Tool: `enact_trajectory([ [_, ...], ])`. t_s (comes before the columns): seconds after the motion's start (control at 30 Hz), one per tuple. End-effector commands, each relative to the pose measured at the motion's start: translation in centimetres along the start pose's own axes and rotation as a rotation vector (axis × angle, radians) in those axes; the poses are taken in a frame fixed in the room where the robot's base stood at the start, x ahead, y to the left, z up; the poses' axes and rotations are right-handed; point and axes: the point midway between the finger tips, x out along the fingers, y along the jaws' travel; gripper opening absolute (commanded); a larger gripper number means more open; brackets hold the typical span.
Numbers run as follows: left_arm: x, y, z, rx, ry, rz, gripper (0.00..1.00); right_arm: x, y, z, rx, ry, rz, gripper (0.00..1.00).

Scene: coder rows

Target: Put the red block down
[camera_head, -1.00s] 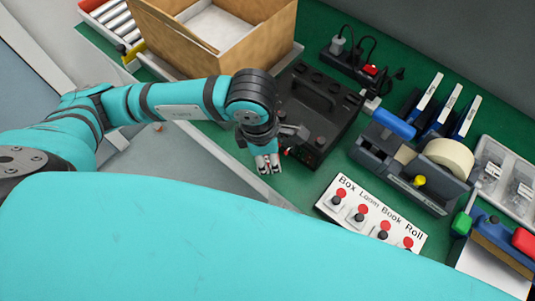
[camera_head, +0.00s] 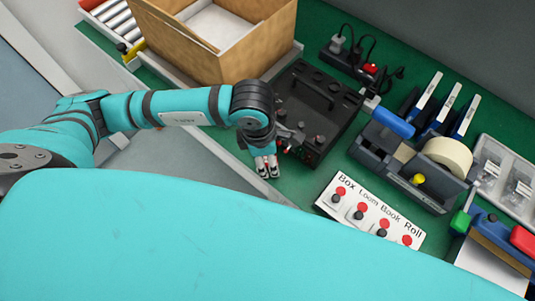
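My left gripper (camera_head: 267,172) hangs over the green table top, just in front of the black box-shaped device. Its fingertips point down and sit close together. Whether they hold anything is too small to tell. I make out no separate red block at the fingertips. A red block-like piece (camera_head: 524,240) shows at the right edge, by a blue and wooden item, far from my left gripper. My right gripper is out of view.
The black device (camera_head: 318,105) stands behind my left gripper. A cardboard box (camera_head: 215,55) is at the back left. A white board with red buttons (camera_head: 370,212) lies to the right. A tape dispenser (camera_head: 410,165) stands beyond it. Bare green table shows between gripper and board.

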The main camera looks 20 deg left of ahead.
Motion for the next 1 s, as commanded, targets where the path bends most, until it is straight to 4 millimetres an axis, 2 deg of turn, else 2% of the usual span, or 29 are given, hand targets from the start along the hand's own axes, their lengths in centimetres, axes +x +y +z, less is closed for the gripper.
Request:
enact_trajectory([
  [0.17, -0.1, 0.0, 0.0, 0.000, 0.000, 0.000, 0.56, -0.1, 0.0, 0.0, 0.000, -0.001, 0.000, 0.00],
  [0.33, -1.2, 0.1, 0.1, 0.001, -0.003, 0.001, 0.56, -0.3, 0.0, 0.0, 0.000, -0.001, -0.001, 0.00],
  [0.7, -8.9, 0.1, 0.1, 0.001, -0.004, 0.004, 0.56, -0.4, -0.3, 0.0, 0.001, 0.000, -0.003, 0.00],
  [0.83, -10.9, 0.1, 0.1, 0.001, -0.003, 0.002, 0.56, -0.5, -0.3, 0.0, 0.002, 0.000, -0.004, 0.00],
  [1.0, -12.1, 0.0, 0.1, 0.000, -0.001, 0.001, 0.56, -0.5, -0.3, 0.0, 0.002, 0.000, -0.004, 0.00],
])
